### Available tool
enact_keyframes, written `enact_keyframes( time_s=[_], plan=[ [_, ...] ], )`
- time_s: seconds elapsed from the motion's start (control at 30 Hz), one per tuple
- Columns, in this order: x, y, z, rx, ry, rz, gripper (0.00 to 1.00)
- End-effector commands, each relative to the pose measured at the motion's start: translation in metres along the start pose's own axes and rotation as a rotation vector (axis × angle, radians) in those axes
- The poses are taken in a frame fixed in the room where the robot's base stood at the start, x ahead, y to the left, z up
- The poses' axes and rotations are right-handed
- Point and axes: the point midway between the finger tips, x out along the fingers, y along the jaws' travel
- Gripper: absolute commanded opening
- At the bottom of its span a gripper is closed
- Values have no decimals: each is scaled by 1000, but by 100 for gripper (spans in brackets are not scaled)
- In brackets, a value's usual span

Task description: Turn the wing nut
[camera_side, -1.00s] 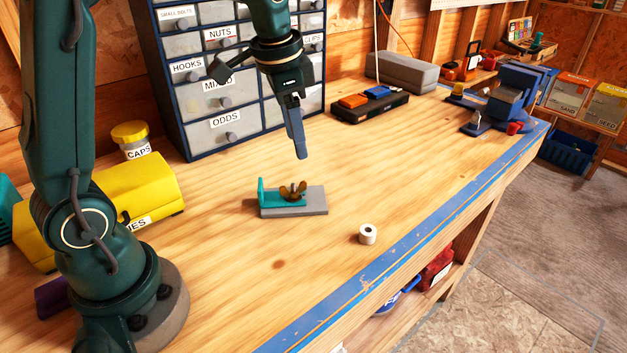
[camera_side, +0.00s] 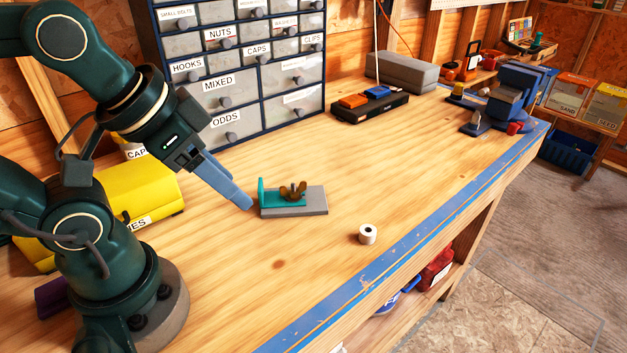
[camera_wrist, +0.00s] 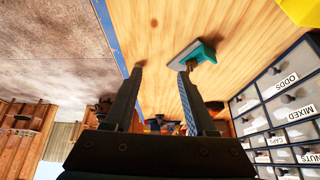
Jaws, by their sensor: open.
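The bronze wing nut (camera_side: 293,190) sits on an upright stud on a teal bracket (camera_side: 262,192), which is fixed on a grey base plate (camera_side: 314,208) on the bench. My gripper (camera_side: 245,203) is low over the bench, tilted, with its fingertips just left of the bracket and apart from the wing nut. In the wrist view my gripper (camera_wrist: 161,70) has its two fingers spread with nothing between them. The teal bracket (camera_wrist: 203,52) and the plate (camera_wrist: 181,54) lie beyond the right finger there. The wing nut is not clear in that view.
A small white ring (camera_side: 367,235) stands on the bench right of the plate. A drawer cabinet (camera_side: 240,80) and a black tray (camera_side: 369,107) stand behind. A yellow box (camera_side: 146,188) is at the left. The bench's blue front edge (camera_side: 420,238) is clear.

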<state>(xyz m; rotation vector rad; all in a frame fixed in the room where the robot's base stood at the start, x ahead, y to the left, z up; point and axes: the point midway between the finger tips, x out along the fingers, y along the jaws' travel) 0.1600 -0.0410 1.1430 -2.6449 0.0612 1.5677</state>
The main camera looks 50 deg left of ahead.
Motion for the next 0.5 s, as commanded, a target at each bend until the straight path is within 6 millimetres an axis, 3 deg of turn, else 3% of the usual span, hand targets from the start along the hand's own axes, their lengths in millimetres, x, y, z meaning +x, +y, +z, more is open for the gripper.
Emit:
enact_keyframes(
  time_s=[0.27, 0.5],
  plan=[
    [-4, -13, -55, 177, -48, -12, 56],
    [27, -37, -98, 276, -169, -2, 56]
  ],
)
